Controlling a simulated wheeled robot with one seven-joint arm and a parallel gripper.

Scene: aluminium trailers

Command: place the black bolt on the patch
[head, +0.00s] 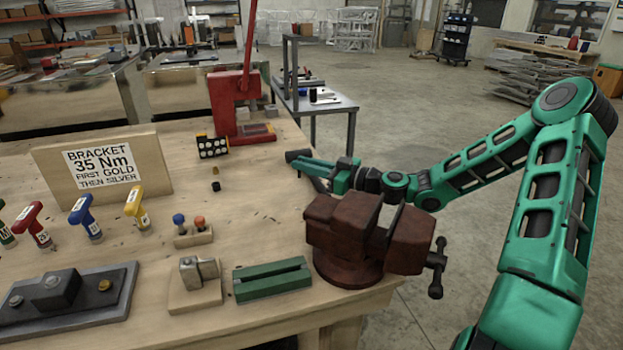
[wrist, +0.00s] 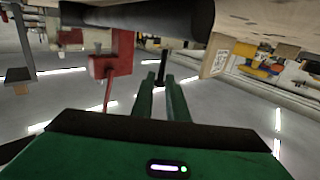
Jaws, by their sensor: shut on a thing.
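My gripper (head: 298,157) reaches over the right edge of the wooden bench, behind the vise. In the wrist view its two green fingers (wrist: 160,88) are close together. A small dark piece, which I take to be the black bolt (wrist: 162,70), shows between the fingertips; its full shape is hidden. I cannot pick out the patch with certainty in either view.
A brown vise (head: 345,235) stands at the bench's right edge, just in front of my gripper. A red press (head: 232,103) stands behind left. A small black cylinder (head: 216,186), a sign board (head: 101,169) and coloured-handle tools (head: 84,217) stand left.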

